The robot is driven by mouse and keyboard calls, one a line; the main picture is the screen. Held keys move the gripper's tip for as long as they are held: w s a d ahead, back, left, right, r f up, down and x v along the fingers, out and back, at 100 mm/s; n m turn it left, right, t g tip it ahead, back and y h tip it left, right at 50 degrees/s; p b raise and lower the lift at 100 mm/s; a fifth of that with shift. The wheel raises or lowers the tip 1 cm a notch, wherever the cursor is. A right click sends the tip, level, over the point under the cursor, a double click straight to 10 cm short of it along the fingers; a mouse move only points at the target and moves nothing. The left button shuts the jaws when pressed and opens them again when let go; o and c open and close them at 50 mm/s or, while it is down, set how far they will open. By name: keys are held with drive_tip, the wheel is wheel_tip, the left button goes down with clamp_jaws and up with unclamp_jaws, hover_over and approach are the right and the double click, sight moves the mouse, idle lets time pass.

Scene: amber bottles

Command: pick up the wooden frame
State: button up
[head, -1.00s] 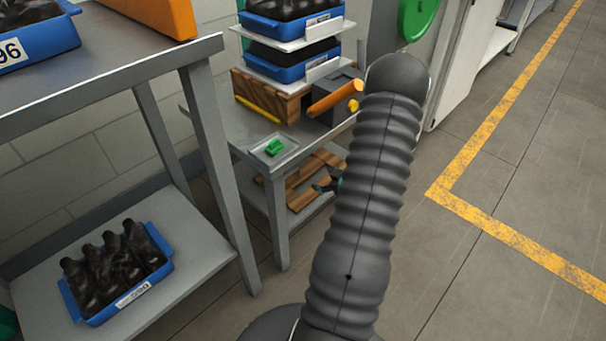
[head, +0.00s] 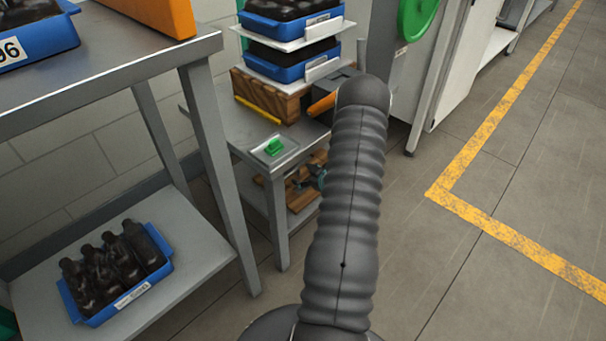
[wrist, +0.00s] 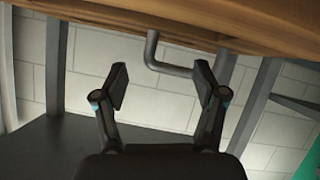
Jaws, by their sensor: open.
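The wooden frame (head: 300,201) lies on the lower shelf of the small grey cart, partly hidden behind my arm, my gripper and a cart leg. My gripper (head: 313,178) is in front of it at shelf level, small and partly covered by my arm. In the wrist view my gripper (wrist: 162,83) is open, its two fingers spread with nothing held. A brown wooden surface (wrist: 215,16), probably the frame, crosses the top of that view close to the camera. A bent grey metal bar (wrist: 170,68) shows beyond and between the fingertips; whether it belongs to the frame I cannot tell.
The cart top (head: 240,138) carries a small tray with a green piece, a wooden crate (head: 262,95) and stacked blue bins (head: 290,62). A taller table (head: 120,68) stands left, with a blue bin of dark bottles (head: 115,270) on its lower shelf. The floor right is clear.

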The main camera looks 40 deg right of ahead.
sight(298, 173)
drive_tip(key=shift+x, duration=1.9)
clamp_jaws()
drive_tip(key=shift+r, duration=0.1)
